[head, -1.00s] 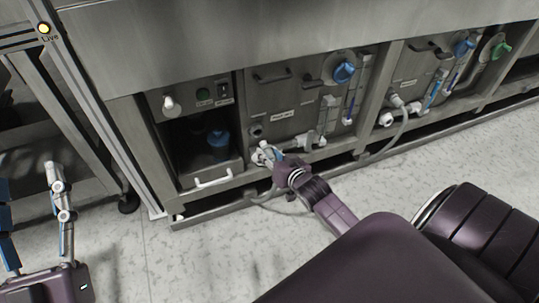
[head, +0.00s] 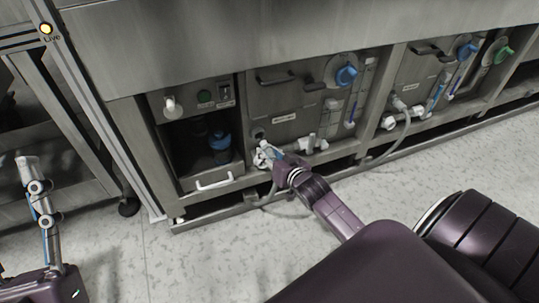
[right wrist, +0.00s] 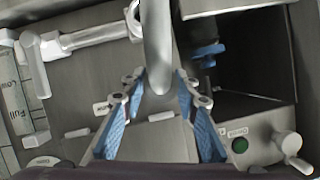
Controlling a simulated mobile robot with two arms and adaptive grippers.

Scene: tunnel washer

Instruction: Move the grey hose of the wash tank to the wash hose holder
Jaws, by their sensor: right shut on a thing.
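The grey hose (right wrist: 157,40) of the wash tank (head: 283,100) runs down between the blue-padded fingers of my right gripper (right wrist: 158,103) in the right wrist view. The gripper is shut on it. In the head view, my right gripper (head: 271,158) is low at the tank's front, just below a dark round fitting (head: 257,133); I cannot tell if this is the wash hose holder. The gripper hides much of the hose there.
An open compartment with a blue-topped container (head: 219,145) is left of the tank, above a white handle (head: 214,182). The floor in front is clear.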

